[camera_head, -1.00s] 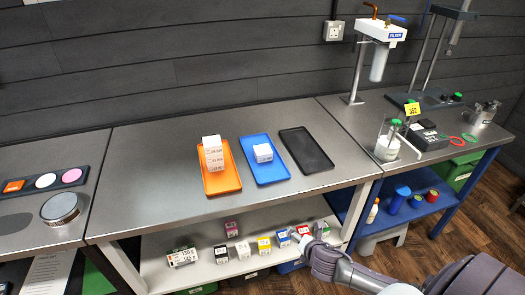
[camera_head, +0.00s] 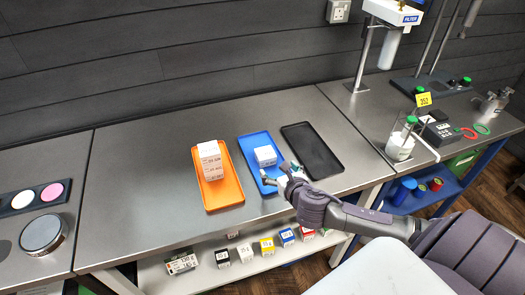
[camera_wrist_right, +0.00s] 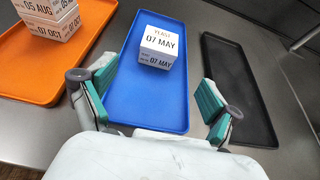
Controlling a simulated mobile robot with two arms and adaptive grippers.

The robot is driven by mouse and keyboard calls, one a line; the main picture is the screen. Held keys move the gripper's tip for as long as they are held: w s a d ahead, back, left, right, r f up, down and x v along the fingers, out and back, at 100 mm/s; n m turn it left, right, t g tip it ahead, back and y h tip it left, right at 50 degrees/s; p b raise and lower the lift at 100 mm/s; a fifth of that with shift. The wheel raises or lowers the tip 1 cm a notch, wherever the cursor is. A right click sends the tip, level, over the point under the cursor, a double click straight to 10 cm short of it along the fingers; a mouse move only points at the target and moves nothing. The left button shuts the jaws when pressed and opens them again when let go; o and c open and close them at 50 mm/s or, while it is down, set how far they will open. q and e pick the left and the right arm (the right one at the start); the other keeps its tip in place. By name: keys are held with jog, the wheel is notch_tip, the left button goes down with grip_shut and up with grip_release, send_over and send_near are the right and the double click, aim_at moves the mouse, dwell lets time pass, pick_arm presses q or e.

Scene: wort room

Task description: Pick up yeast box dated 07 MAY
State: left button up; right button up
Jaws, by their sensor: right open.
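The yeast box dated 07 MAY (camera_wrist_right: 160,40) is a small white box on the blue tray (camera_wrist_right: 122,104). In the head view the box (camera_head: 265,155) sits on the far half of the blue tray (camera_head: 249,142). My right gripper (camera_head: 279,176) is over the near end of that tray, short of the box. In the right wrist view the gripper (camera_wrist_right: 153,98) is open and empty, with its fingers apart on either side of the tray's near part and the box beyond them. My left gripper is not in view.
A black tray (camera_head: 312,152) on the right is empty. Several small boxes stand on the shelf below. Bare steel lies left of the orange tray.

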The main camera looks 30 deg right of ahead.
aim_at(265, 155)
jog(key=x, duration=0.6)
jog(key=shift+w+d+f, duration=0.1)
jog(key=shift+w, duration=0.25)
jog(key=shift+w+d+f+p, duration=0.1)
jog(key=shift+w+p, duration=0.3)
jog(key=shift+w, duration=0.05)
jog(key=shift+p+x, duration=0.3)
jog(key=shift+x, duration=2)
jog(key=shift+s, duration=0.15)
jog(key=shift+c, duration=0.6)
jog(key=c, duration=1.3)
